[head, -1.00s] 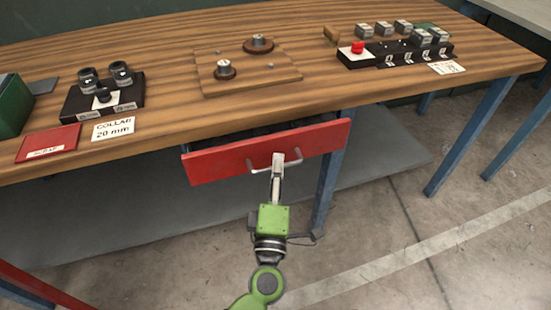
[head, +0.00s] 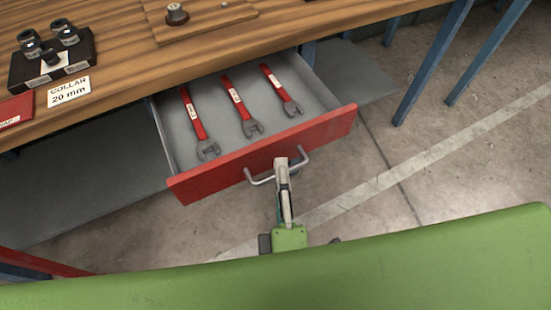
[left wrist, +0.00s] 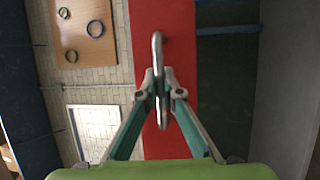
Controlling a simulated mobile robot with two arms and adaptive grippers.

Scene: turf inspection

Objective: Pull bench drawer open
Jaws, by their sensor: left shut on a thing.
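The bench drawer (head: 262,152) has a red front and a grey inside, and it stands well out from under the wooden bench top. Three red-handled wrenches (head: 240,106) lie in it. A metal bar handle (head: 304,158) is on its front. My left gripper (head: 282,166) is shut on this handle, near its middle. In the left wrist view the gripper's fingers (left wrist: 160,88) close around the handle (left wrist: 158,45) against the red front (left wrist: 172,20). My right gripper is in neither view.
On the bench top (head: 120,65) are a black holder (head: 50,66) with dark collars, a "COLLAR 20 mm" card (head: 69,91) and a wooden board (head: 215,16). Blue legs (head: 432,62) stand at the right. The floor (head: 400,165) right of the drawer is clear.

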